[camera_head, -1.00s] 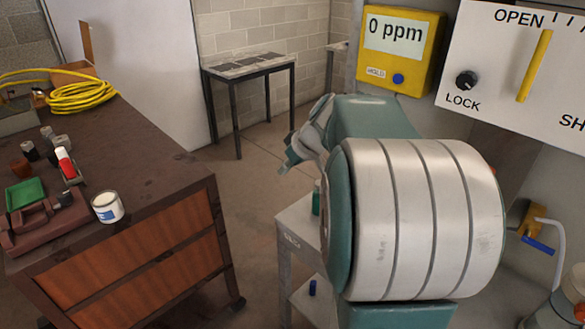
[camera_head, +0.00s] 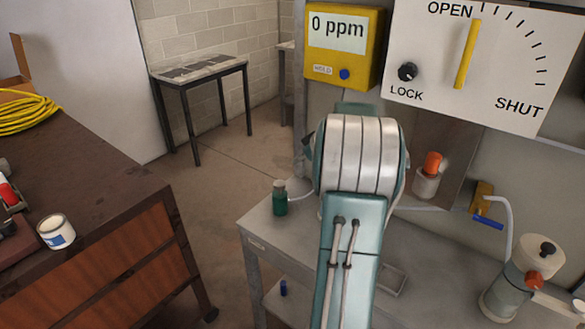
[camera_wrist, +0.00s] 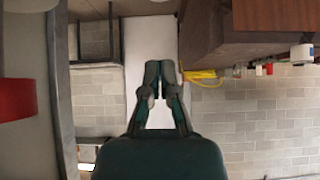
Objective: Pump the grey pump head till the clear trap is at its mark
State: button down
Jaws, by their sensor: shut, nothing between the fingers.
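I cannot clearly pick out a grey pump head or a mark. A jar-like unit (camera_head: 515,283) with a pale top, black knob and orange-red side part stands at the lower right. Its lower body looks greyish and partly see-through; I cannot tell if it is the clear trap. My gripper (camera_wrist: 160,66) is shut and empty in the wrist view, in free air. In the head view my arm covers the bench middle and hides the gripper.
A green bottle (camera_head: 280,199) stands on the grey bench (camera_head: 262,222) left of my arm. A yellow 0 ppm meter (camera_head: 342,50) and an OPEN/SHUT panel (camera_head: 455,90) hang above. A brown cabinet (camera_head: 110,240) is at left; floor between is clear.

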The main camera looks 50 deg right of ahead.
send_over(284, 186)
jog(key=f, duration=0.5)
jog(key=shift+w+f, duration=0.3)
jog(key=shift+f, duration=0.1)
notch_tip(284, 186, down, 3)
jog(key=shift+f, duration=0.2)
jog(key=shift+d+f, duration=0.1)
jog(key=shift+f, duration=0.3)
jog(key=shift+f, duration=1.35)
